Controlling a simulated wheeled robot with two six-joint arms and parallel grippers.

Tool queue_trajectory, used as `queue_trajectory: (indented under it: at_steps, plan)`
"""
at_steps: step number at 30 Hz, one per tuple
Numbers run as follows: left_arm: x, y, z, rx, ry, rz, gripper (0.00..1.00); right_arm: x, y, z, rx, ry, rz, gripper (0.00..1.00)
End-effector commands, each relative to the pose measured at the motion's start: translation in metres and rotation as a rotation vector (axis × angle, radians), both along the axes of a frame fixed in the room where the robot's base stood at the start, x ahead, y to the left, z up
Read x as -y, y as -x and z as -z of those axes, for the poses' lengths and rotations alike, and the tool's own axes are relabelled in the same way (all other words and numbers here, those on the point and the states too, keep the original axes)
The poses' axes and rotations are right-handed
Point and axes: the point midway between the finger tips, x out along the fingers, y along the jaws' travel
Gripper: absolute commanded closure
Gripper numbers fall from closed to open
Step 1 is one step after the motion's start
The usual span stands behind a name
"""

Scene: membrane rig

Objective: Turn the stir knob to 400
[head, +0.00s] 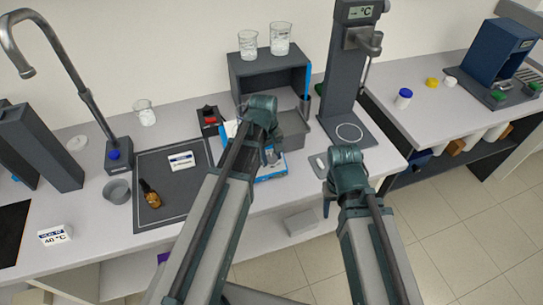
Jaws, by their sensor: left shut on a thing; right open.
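A low blue-and-white device (272,178), which looks like the stirrer, sits on the bench behind and under my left arm. Its stir knob and any dial reading are hidden or too small to read. My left gripper (271,157) is at this device, pointing down, shut on what appears to be the stir knob. The contact itself is hidden by the wrist. My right gripper (327,203) is open and empty, at the bench's front edge to the right of the device.
A grey stand (340,90) with a display rises behind. A dark shelf (240,75) carries two beakers. A grey mat (165,205) at left holds a brown bottle (150,195) and a label card. A red-switched box (209,120) stands behind my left arm.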

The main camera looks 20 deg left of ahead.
Motion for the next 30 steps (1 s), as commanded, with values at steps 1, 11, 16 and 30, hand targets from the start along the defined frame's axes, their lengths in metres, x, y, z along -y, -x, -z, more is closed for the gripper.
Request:
queue_trajectory:
  at_steps: [1,11,16,30]
  plan:
    - [0.0,0.0,0.0,-0.001,-0.001,0.002,1.0,0.0,0.0,0.0,0.0,0.0,0.0,0.45]
    - [0.001,-0.002,0.001,-0.038,-0.056,0.097,1.0,0.0,0.0,0.0,0.0,0.0,0.0,0.45]
    - [0.002,-0.003,0.002,-0.084,-0.122,0.214,1.0,0.0,0.0,0.0,0.0,0.0,0.0,0.45]
    - [0.006,-0.002,0.004,-0.226,-0.331,0.584,1.0,0.0,0.0,0.011,0.0,0.0,0.0,0.45]
